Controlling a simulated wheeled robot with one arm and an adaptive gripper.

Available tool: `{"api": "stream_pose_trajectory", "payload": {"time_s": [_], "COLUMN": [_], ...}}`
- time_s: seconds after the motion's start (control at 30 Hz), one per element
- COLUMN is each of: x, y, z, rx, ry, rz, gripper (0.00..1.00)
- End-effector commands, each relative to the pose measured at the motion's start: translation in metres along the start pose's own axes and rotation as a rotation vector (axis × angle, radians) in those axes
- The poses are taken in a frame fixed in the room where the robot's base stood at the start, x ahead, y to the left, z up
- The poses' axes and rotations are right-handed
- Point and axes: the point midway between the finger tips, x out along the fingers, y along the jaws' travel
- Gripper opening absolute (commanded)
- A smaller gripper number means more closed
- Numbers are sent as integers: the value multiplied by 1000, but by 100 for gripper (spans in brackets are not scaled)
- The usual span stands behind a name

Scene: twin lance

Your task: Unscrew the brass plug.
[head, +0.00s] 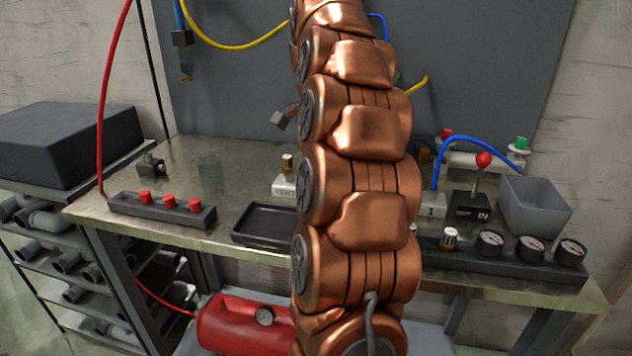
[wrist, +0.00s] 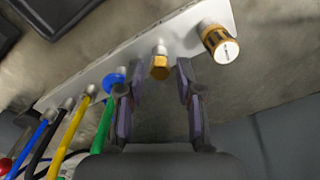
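In the wrist view a brass plug (wrist: 160,67), a golden hex-shaped cap on a short stem, sits on a white manifold bar (wrist: 130,66). My gripper (wrist: 160,64) is open, with one dark finger on each side of the plug in the picture. The fingers appear apart from it; I cannot tell how far they are in depth. In the head view my copper arm covers the middle of the bench, and my gripper does not show.
In the wrist view a black-and-gold knob (wrist: 221,44) stands just right of the plug. A blue fitting (wrist: 113,79) and several coloured hoses are to the left. In the head view the bench holds a brass-topped VENT block (head: 285,185), a black tray (head: 262,241) and a grey bin (head: 535,208).

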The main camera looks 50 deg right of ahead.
Motion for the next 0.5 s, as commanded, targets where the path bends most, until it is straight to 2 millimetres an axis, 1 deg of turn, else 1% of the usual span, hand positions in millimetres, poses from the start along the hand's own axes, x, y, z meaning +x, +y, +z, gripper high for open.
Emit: {"api": "stream_pose_trajectory", "payload": {"time_s": [0.03, 0.13, 0.3, 0.5], "x": [4, 5, 0, 0], "y": [0, 0, 0, 0], "z": [0, 0, 0, 0], "rx": [51, 156, 329, 530], "ry": [1, 0, -1, -1], "rz": [0, 0, 0, 1], "gripper": [35, 35, 35, 35]}}
